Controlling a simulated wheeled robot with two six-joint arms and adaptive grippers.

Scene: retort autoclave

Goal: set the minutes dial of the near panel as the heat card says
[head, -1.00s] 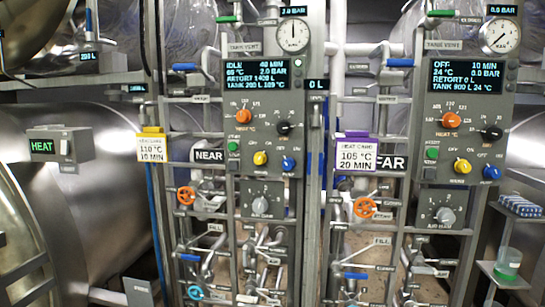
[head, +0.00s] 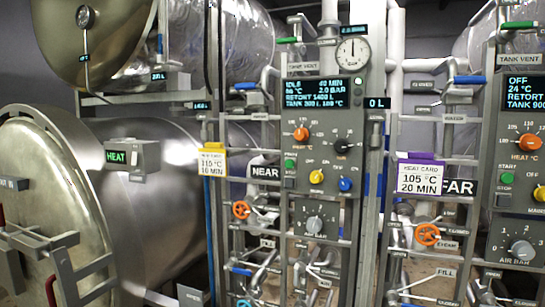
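The near panel (head: 297,180) stands in the middle of the head view, with the NEAR sign (head: 266,172) to its left. Its minutes dial appears to be the black knob (head: 342,146), right of the orange heat knob (head: 301,134); its pointer setting is too small to read. The display (head: 315,93) shows IDLE and a minutes figure that is blurred, perhaps 40. The yellow-topped heat card (head: 212,161) hangs left of the panel; it seems to read 110 °C and 10 MIN, but the small digits are unclear. Neither gripper is in view.
A purple-topped heat card (head: 420,177) reads 105 °C, 20 MIN beside the FAR sign (head: 460,187). The far panel (head: 510,215) is cut off at right. Start button (head: 290,165), yellow knob (head: 316,176) and blue knob (head: 345,184) sit below the dial. Orange handwheels and pipes lie lower. The retort door (head: 60,180) is at left.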

